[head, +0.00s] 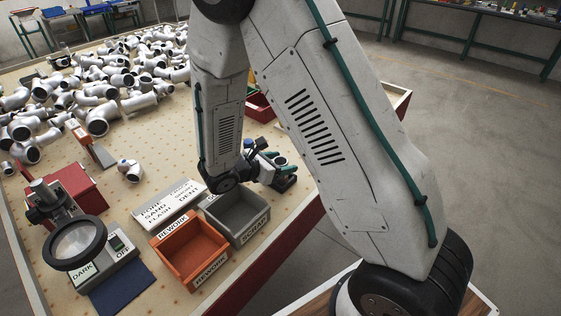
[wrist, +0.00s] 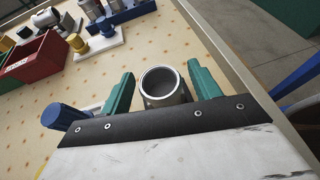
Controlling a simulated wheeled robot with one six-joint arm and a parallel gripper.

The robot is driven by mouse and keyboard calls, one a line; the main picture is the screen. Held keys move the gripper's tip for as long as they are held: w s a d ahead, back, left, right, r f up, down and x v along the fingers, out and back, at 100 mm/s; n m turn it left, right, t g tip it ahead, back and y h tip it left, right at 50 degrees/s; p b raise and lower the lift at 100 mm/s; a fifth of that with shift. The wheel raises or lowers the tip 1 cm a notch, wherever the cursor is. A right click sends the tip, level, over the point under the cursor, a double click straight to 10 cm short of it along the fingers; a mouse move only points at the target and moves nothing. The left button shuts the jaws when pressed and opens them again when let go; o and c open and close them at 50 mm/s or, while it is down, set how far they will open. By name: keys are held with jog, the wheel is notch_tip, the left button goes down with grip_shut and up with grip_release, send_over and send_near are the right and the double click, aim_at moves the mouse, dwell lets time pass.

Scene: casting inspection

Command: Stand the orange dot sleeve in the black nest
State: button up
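A grey metal sleeve (wrist: 165,86) with an open round top stands between the two green fingers of my gripper (wrist: 161,82) in the wrist view. A gap shows between the left finger and the sleeve; the right finger is very close to it. In the head view my gripper (head: 273,164) is low over the right edge of the bench. A dark block (head: 285,183) shows just under the fingers and may be the black nest; the sleeve's lower end is hidden. No orange dot can be made out on the sleeve.
The orange rework bin (head: 190,282) and a grey bin (head: 237,241) stand left of my gripper in the head view. A blue cylinder (wrist: 64,117) is left of the fingers.

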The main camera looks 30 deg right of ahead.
jog(key=shift+r, duration=0.2)
jog(key=shift+a+r, duration=0.15)
jog(key=shift+a, duration=0.2)
jog(key=v, duration=1.1)
jog(key=s+d+r+m+g+y, duration=0.4)
jog(key=s+d+r+m+y, duration=0.25)
jog(key=s+r+m, duration=0.55)
jog(key=s+r+m+t+y, duration=0.1)
jog(key=s+r+m+y, duration=0.2)
jog(key=s, duration=0.3)
jog(key=s+a+r+m+t+y, duration=0.1)
jog(key=s+r+m+t+y, duration=0.1)
jog(key=s+m, duration=0.3)
jog(key=shift+s+a+r+y, duration=0.15)
jog(key=shift+s+r+y, duration=0.3)
jog(key=shift+r+y, duration=0.45)
